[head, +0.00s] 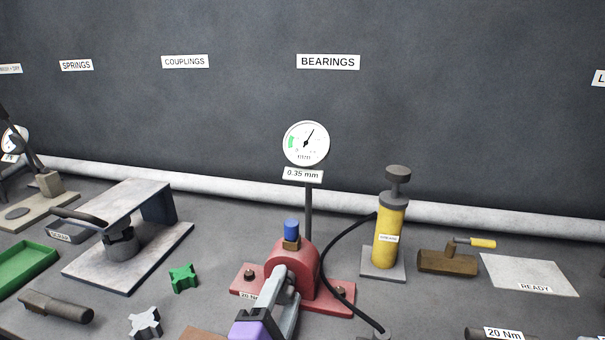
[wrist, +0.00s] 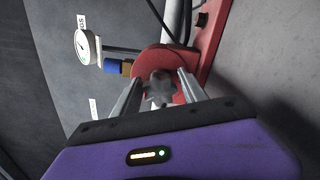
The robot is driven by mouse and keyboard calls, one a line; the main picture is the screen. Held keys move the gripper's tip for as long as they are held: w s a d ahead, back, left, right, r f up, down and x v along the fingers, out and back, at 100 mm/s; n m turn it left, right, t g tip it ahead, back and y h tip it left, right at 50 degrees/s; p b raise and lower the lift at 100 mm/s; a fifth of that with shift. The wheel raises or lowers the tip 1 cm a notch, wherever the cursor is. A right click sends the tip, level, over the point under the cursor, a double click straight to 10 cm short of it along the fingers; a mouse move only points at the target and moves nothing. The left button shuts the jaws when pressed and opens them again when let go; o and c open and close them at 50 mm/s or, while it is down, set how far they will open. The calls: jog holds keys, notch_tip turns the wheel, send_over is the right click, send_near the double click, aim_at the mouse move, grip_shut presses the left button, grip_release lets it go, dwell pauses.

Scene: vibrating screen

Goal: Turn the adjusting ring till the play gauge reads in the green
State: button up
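The play gauge (head: 306,143) is a white dial on a post; its needle points up and right, away from the green band at the dial's left. The plate below it (head: 303,175) reads 0.35 mm. The red bearing housing (head: 306,262) stands on the bench under it. In the wrist view, a dark grey lobed part (wrist: 160,88), which looks like the adjusting ring, sits at the face of the red housing (wrist: 158,57). My gripper (wrist: 160,77) has its fingers apart on either side of it, with slight gaps visible. In the head view my gripper (head: 287,279) hides the ring.
A blue cap (head: 292,229) tops the housing. A black hose (head: 332,247) runs from the yellow grease pump (head: 388,237) around the housing's right. A grey star coupling (head: 145,322), a green star (head: 183,278) and a press stand (head: 130,240) lie left.

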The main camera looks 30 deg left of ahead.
jog(key=shift+s, duration=0.1)
jog(key=shift+p+v, duration=0.85)
jog(key=shift+v, duration=1.85)
jog(key=shift+s+d, duration=0.1)
jog(key=shift+s, duration=0.05)
jog(key=shift+o, duration=1.4)
jog(key=shift+p+v, duration=0.7)
jog(key=shift+v, duration=2.35)
jog(key=shift+r, duration=0.1)
